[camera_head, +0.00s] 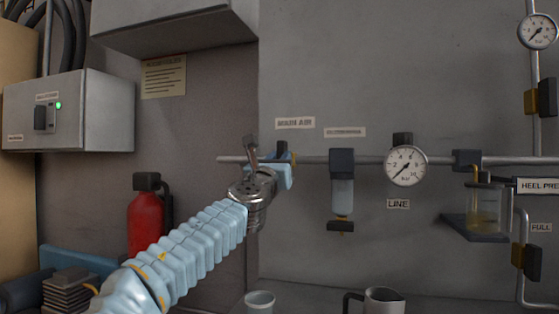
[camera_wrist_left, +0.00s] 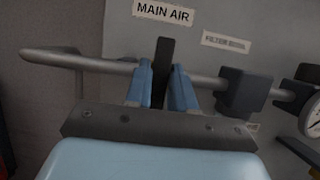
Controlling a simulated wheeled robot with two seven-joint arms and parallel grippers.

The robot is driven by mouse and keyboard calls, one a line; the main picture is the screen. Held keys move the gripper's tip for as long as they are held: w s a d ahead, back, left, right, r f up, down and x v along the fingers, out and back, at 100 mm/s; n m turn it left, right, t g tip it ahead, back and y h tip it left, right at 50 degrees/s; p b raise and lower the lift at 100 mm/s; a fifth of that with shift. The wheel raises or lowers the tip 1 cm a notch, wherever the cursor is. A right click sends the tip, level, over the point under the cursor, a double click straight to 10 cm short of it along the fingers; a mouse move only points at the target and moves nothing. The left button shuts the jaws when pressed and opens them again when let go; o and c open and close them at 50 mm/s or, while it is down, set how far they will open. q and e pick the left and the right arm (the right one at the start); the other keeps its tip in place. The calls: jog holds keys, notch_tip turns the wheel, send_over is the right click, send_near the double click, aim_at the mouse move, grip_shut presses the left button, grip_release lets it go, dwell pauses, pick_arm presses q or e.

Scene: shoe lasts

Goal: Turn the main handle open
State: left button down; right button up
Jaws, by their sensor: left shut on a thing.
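The main handle is a dark bar (camera_wrist_left: 164,52) under the MAIN AIR label (camera_wrist_left: 163,12). In the left wrist view it stands upright, across the grey pipe (camera_wrist_left: 100,64). My left gripper (camera_wrist_left: 162,84) has its two blue fingers on either side of the handle, shut on it. In the head view the left gripper (camera_head: 286,170) is at the pipe just below the MAIN AIR label (camera_head: 295,123). My wrist and fingers hide most of the handle there. My right gripper is not in view.
Right along the pipe are a filter bowl (camera_head: 342,190), the LINE gauge (camera_head: 406,165) and a glass jar (camera_head: 484,208). A red extinguisher (camera_head: 146,220) stands left behind my arm. A cup (camera_head: 260,302) and a mug (camera_head: 384,300) are below.

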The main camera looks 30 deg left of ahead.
pick_arm(q)
jog(key=shift+n+y, duration=0.4)
jog(key=shift+n, duration=0.1)
jog(key=shift+a+f+n+g+y, duration=0.1)
jog(key=shift+n+g+y, duration=0.95)
jog(key=shift+n, duration=2.5)
jog(key=shift+f+n+g+y, duration=0.1)
jog(key=shift+n+g+y, duration=0.9)
jog(key=shift+n, duration=2.6)
jog(key=shift+a+n+g+y, duration=0.1)
jog(key=shift+n+g+y, duration=0.25)
jog(key=shift+n+g, duration=2.25)
jog(key=shift+n+t, duration=0.95)
jog(key=shift+n, duration=0.2)
jog(key=c, duration=1)
grip_release()
jog(key=shift+c, duration=0.2)
jog(key=shift+d, duration=0.1)
